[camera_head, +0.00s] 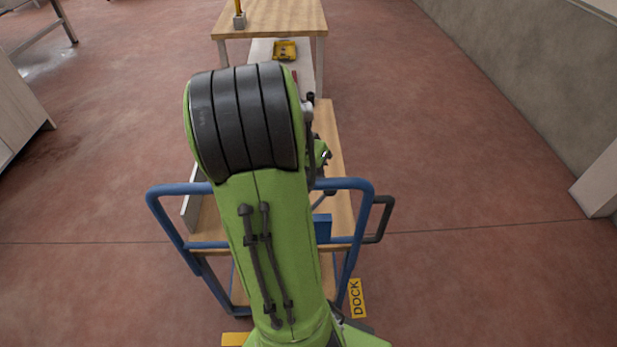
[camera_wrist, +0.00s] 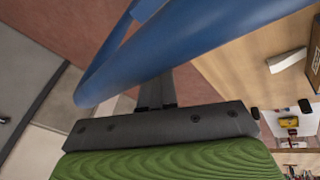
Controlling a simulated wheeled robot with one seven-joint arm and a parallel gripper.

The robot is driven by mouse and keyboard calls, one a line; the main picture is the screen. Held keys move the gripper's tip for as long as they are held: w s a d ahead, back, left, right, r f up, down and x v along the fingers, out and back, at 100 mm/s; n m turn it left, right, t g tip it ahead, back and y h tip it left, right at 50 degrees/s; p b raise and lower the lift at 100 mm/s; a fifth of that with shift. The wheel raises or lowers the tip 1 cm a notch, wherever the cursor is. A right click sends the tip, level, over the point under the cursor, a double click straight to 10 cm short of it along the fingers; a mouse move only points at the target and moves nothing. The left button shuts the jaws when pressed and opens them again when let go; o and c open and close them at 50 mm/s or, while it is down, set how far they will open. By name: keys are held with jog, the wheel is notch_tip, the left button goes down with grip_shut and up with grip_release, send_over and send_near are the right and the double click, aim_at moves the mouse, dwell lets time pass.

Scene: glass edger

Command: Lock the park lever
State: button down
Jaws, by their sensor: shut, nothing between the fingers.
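I cannot pick out the park lever for certain in either view. A cart with a blue tubular frame (camera_head: 345,184) stands in front of me, and a dark grey bent bar (camera_head: 388,219) sticks out at its right side. In the wrist view, my gripper (camera_wrist: 157,88) is shut and empty, its dark fingers close together. A thick blue tube (camera_wrist: 190,45) crosses just beyond or over the fingertips; I cannot tell whether they touch. In the head view my green arm hides the middle of the cart and most of my gripper.
The cart has a wooden top (camera_head: 332,135). A yellow tray (camera_head: 284,50) lies farther back, near a wooden table (camera_head: 270,16). A yellow DOCK sign (camera_head: 357,298) is on the floor at the cart's right.

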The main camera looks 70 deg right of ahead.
jog(key=shift+s+d+f+t+y+b, duration=0.3)
jog(key=shift+s+t+b, duration=0.1)
jog(key=shift+s, duration=0.2)
jog(key=shift+s+d+f+t+y+b, duration=0.2)
jog(key=shift+s+d+t+b, duration=0.15)
jog(key=shift+s, duration=0.2)
jog(key=shift+s+d+f, duration=0.2)
jog(key=shift+s+f, duration=0.05)
jog(key=shift+s, duration=0.35)
jog(key=shift+r, duration=0.1)
jog(key=w+d+p+v, duration=0.1)
jog(key=p+v, duration=0.4)
jog(key=v, duration=0.7)
jog(key=shift+w+d+r, duration=0.2)
jog(key=shift+d+r, duration=0.05)
jog(key=shift+d, duration=0.05)
